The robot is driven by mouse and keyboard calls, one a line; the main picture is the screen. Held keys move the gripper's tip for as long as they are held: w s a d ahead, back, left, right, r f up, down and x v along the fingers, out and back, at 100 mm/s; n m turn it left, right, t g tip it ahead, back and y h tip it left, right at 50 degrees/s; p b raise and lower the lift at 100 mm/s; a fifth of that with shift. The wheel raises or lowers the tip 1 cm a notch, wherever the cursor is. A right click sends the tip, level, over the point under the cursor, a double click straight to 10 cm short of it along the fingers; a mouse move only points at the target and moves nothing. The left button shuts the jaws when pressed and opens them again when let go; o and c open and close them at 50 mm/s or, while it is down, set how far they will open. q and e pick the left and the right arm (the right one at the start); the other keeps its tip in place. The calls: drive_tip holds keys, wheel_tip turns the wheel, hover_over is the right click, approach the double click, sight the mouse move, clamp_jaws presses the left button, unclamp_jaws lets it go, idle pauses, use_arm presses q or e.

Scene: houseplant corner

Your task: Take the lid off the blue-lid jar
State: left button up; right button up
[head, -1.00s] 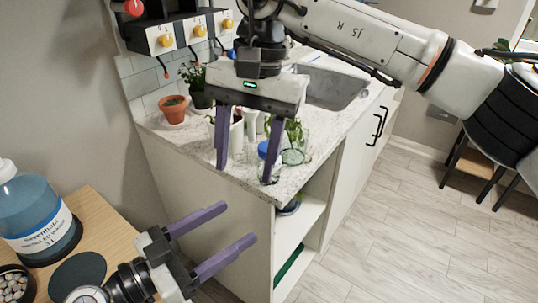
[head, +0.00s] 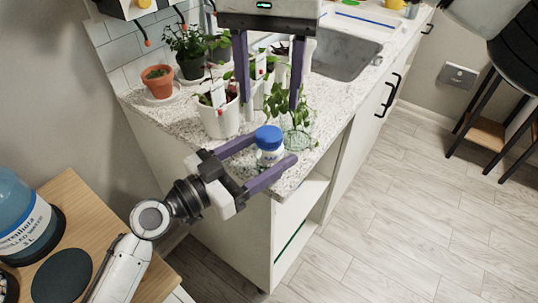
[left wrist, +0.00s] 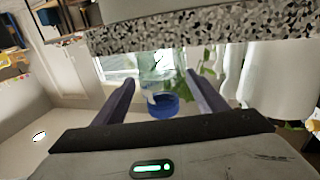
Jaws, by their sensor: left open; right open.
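The blue-lid jar (head: 269,155) stands upright near the front corner of the counter, with its blue lid (head: 268,134) on. My left gripper (head: 275,149) is open, with one finger on each side of the jar; contact cannot be told. In the left wrist view the blue lid (left wrist: 162,106) shows between the open fingers (left wrist: 162,84). My right gripper (head: 270,104) is open and empty, pointing down above and behind the jar, among the plants.
Just behind the jar are a white planter (head: 219,120) and a glass vessel (head: 299,130) with green stems. A terracotta pot (head: 157,83) stands at the back left, and a sink (head: 345,55) lies behind. The wooden table (head: 85,215) is at lower left.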

use_arm(q)
drive_tip(key=shift+w+d, duration=0.3)
drive_tip(key=shift+d, duration=0.05)
drive_tip(key=shift+c, duration=0.5)
